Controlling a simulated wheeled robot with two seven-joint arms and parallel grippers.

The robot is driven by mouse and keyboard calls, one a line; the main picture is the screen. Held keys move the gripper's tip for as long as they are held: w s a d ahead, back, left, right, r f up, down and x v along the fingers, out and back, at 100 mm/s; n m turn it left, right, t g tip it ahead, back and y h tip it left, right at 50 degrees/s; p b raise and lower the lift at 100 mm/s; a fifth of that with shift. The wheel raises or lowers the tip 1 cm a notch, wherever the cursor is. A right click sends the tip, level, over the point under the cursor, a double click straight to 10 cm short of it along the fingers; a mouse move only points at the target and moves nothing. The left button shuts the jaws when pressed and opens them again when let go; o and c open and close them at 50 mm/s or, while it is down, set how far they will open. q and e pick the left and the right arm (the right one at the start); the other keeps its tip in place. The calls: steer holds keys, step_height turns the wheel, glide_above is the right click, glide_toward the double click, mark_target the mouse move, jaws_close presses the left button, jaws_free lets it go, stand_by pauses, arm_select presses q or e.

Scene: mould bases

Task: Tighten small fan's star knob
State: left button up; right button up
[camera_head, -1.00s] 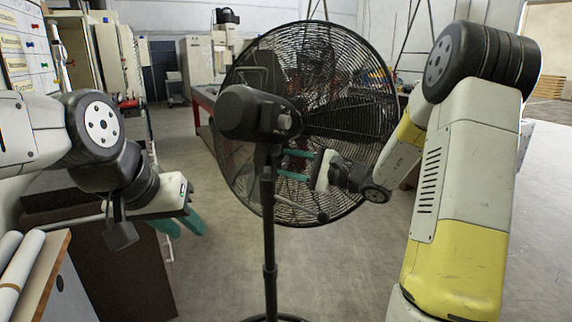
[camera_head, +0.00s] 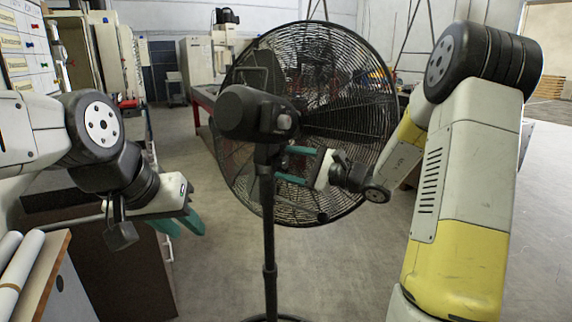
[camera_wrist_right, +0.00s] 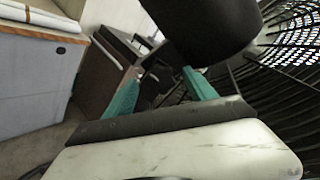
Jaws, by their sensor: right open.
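The black pedestal fan stands in the middle of the head view, with its motor housing (camera_head: 252,113) towards me and its round cage behind. My right gripper (camera_head: 281,164) is open beside the pole top, just under the housing, its teal fingers pointing left at the fan's joint. In the right wrist view, the open fingers (camera_wrist_right: 160,72) reach beneath the dark housing (camera_wrist_right: 212,25). The star knob cannot be clearly made out; the area between the fingertips is dark. My left gripper (camera_head: 187,232) hangs at the left, away from the fan, its teal fingers apart and empty.
The fan's pole (camera_head: 269,230) stands close to my right fingertips, and the cage (camera_head: 345,75) is just behind them. A dark cabinet (camera_head: 125,270) and a bench with white rolls (camera_head: 20,265) are at the left. The floor right of the pole is open.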

steer(key=v, duration=0.7)
steer(key=shift+s+d, duration=0.25)
steer(key=shift+d, duration=0.1)
steer(key=shift+r, duration=0.1)
